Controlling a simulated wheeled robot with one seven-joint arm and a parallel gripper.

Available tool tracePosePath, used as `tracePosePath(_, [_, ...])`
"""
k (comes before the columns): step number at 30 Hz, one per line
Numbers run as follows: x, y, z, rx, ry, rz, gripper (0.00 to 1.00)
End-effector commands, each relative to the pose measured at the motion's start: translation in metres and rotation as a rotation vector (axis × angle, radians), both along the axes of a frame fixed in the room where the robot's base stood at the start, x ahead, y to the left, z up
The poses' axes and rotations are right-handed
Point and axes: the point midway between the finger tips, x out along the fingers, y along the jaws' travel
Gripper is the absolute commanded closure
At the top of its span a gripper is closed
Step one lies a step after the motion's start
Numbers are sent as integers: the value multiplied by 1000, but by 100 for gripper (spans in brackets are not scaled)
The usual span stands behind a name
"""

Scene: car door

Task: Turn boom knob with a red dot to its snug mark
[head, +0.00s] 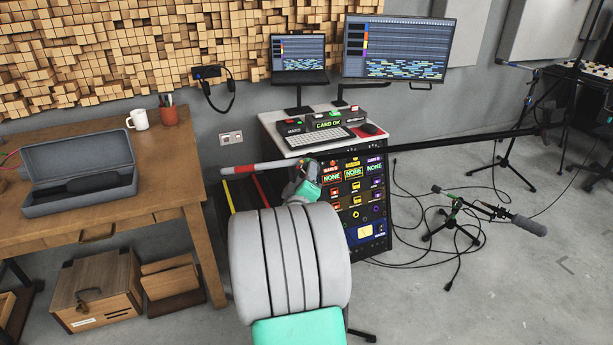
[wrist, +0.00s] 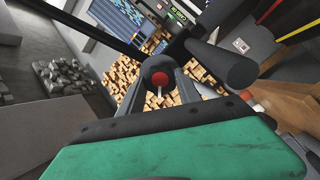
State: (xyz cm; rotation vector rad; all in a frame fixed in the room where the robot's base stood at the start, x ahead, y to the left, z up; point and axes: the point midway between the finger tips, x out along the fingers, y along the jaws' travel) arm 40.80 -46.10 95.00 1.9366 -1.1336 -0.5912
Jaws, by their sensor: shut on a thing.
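The boom knob (wrist: 149,68) is dark with a red dot on its end, at the centre of the wrist view. A short pale line shows just below the red dot; I cannot tell whether it is a pointer or the snug mark. My gripper (wrist: 160,84) has its two grey fingers on either side of the knob, shut on it. In the head view my gripper (head: 304,181) is at the left part of the long black boom pole (head: 440,143), and it hides the knob there. The pole has a red and white left end (head: 250,167).
A rack with coloured panels (head: 365,205) stands right behind my gripper, under a desk with a keyboard (head: 320,138). A wooden table with an open grey case (head: 80,170) is on the left. A low microphone stand (head: 453,220) and cables lie on the right floor.

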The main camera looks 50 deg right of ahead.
Motion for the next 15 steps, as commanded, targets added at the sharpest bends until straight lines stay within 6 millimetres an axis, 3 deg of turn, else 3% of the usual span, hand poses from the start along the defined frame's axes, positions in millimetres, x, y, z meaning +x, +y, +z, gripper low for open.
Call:
tracePosePath(2, [-1, 0, -1, 2, 2, -2, 100])
tracePosePath(3, [-1, 0, -1, 2, 2, -2, 59])
tracePosePath(11, [0, 0, -1, 1, 1, 0, 38])
tracePosePath(15, [0, 0, 0, 2, 0, 0, 38])
